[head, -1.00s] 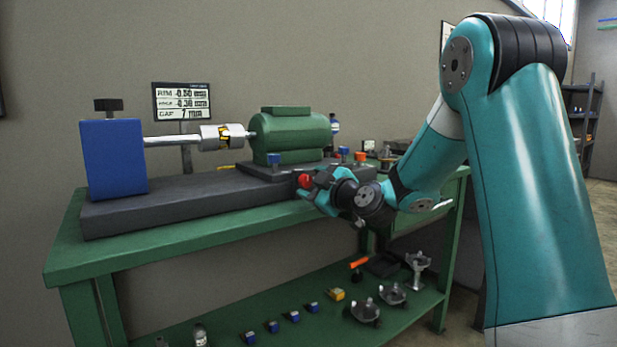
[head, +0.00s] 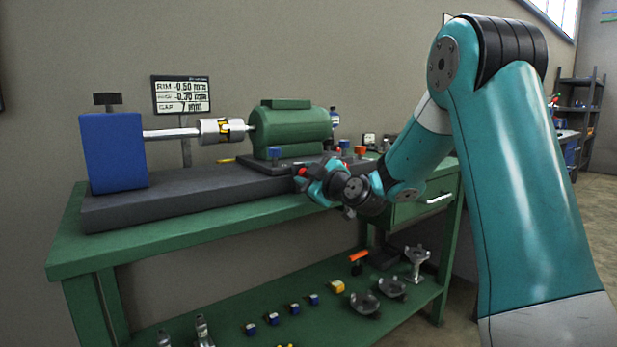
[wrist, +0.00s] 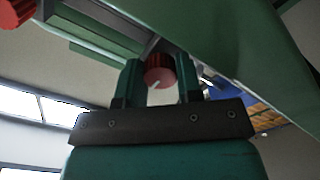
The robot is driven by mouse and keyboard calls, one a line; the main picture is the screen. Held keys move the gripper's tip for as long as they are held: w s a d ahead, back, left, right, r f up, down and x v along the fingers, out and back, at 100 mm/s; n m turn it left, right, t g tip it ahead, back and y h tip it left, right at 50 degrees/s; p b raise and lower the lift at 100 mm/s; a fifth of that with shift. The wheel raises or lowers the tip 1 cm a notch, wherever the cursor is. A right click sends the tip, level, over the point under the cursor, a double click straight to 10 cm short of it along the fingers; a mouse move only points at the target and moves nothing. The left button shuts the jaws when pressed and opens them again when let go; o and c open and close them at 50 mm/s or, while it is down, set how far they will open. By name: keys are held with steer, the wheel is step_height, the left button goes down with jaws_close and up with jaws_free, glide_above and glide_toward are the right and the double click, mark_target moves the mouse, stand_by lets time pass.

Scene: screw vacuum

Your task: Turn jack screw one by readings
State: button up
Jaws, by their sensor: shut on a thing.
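My gripper (head: 312,178) is at the front edge of the dark base plate, below the green motor (head: 290,128). In the wrist view its two fingers (wrist: 160,70) are shut on a ribbed red jack screw knob (wrist: 159,75) with a pale mark on it. In the head view this red knob (head: 300,171) is mostly covered by the fingers. A second red knob (wrist: 14,12) shows at the upper left of the wrist view. The readout (head: 181,96) behind shows RIM -0.50 mm and GAP 7 mm; its middle line is blurred.
A blue block (head: 112,155) holds a shaft joined through a silver coupling (head: 215,131) to the motor. Blue and orange knobs stand by the motor's feet. The green bench (head: 170,232) has a drawer (head: 424,205) at right and a lower shelf with several loose parts.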

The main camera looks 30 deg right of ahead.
steer(key=shift+m, duration=0.3)
steer(key=m+b, duration=0.1)
steer(key=m, duration=0.6)
steer(key=m+p, duration=0.1)
steer(key=m, duration=0.3)
steer(key=shift+m+p, duration=0.55)
steer(key=shift+m, duration=1.35)
steer(key=o, duration=0.9)
steer(key=shift+o, duration=0.2)
